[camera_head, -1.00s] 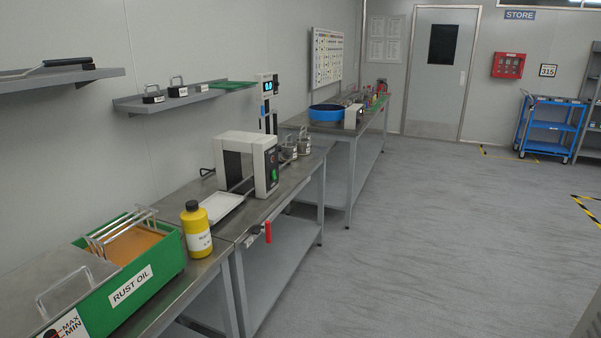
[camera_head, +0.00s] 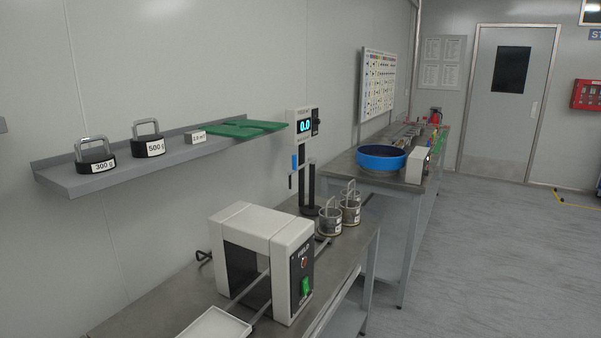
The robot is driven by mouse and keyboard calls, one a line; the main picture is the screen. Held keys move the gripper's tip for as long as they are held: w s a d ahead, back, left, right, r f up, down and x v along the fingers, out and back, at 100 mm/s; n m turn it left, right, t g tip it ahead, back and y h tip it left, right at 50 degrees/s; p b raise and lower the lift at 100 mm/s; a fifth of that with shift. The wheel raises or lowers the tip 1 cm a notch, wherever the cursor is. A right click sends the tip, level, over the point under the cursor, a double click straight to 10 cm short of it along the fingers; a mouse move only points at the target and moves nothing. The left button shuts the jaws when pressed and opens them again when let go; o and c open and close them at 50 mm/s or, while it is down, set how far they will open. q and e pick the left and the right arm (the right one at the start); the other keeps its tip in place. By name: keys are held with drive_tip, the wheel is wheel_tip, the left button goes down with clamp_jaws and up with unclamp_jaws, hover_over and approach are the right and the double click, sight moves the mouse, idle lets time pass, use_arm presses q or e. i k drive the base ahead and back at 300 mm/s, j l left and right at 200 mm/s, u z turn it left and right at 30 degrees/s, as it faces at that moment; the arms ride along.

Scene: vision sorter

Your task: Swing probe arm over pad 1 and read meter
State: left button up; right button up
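A meter (camera_head: 304,122) with a lit display reading 0.0 stands on a dark post behind the white bench machine. A small blue piece (camera_head: 294,162) shows on the left of its post. I cannot tell which part is the probe arm, and no pad marked 1 can be made out. Several metal pots with wire handles (camera_head: 330,221) stand at the foot of the post on the steel bench (camera_head: 160,318). Neither of my grippers shows in this view.
The white machine (camera_head: 262,256) with a green switch and a white tray (camera_head: 215,325) takes up the near bench. A wall shelf (camera_head: 130,176) holds 300 g and 500 g weights (camera_head: 148,140). A blue bowl (camera_head: 381,158) sits on the far bench. The floor (camera_head: 490,260) on the right is clear.

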sight(301, 167)
drive_tip(key=i+l+u, duration=0.1)
drive_tip(key=l, duration=0.25)
drive_tip(key=i+l+u, duration=0.1)
drive_tip(key=i+l, duration=0.2)
drive_tip(key=i+l+u, duration=0.1)
drive_tip(key=l, duration=0.3)
drive_tip(key=i+l+u, duration=0.1)
drive_tip(key=i+l, duration=0.15)
drive_tip(key=k+l, duration=0.05)
drive_tip(key=l, duration=0.05)
